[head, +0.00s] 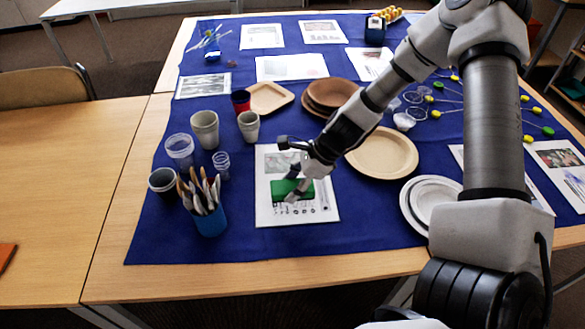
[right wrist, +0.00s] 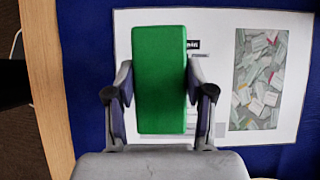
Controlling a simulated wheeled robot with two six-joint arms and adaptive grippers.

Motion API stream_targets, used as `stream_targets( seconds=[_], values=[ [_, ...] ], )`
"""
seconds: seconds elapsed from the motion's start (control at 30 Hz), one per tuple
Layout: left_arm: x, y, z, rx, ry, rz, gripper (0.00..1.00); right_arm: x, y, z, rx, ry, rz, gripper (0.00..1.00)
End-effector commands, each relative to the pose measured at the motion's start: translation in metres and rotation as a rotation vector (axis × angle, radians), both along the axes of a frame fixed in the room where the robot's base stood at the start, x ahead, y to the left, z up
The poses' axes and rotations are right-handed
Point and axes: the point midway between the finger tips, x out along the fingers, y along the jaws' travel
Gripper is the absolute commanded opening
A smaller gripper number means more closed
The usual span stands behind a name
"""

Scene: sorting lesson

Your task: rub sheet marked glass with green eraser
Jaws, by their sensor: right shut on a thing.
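My right gripper (head: 293,184) is shut on the green eraser (head: 281,190), over a white printed sheet (head: 264,165) near the front of the blue cloth. In the right wrist view the eraser (right wrist: 160,70) stands lengthwise between both fingers (right wrist: 160,100), with the sheet (right wrist: 297,80) behind it. The sheet has a photo of many pale pieces (right wrist: 258,80). The eraser hides most of its printed word, so I cannot read the mark. I cannot tell whether the eraser touches the paper. My left gripper is not in view.
A blue cup of brushes (head: 209,221), a dark-mouthed cup (head: 163,183) and clear cups (head: 180,150) stand left of the sheet. A tan plate (head: 382,155) and white plates (head: 431,197) lie to the right. Other sheets (head: 292,68) lie farther back. Blue cloth is bare in front.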

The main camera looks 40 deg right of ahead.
Motion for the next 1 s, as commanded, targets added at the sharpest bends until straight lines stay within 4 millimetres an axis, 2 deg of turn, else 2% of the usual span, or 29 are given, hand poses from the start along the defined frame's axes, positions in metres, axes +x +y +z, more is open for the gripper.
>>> stream_targets(
  seconds=[0.03, 0.4, 1.0],
  values=[
    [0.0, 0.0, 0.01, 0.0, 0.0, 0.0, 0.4, 0.0, 0.0, 0.01, 0.0, 0.0, 0.001, 0.26],
    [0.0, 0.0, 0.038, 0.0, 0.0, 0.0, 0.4, 0.002, 0.001, 0.039, -0.001, -0.001, 0.005, 0.26],
    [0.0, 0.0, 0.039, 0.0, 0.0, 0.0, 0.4, 0.002, 0.001, 0.039, 0.0, 0.0, 0.005, 0.26]
  ],
)
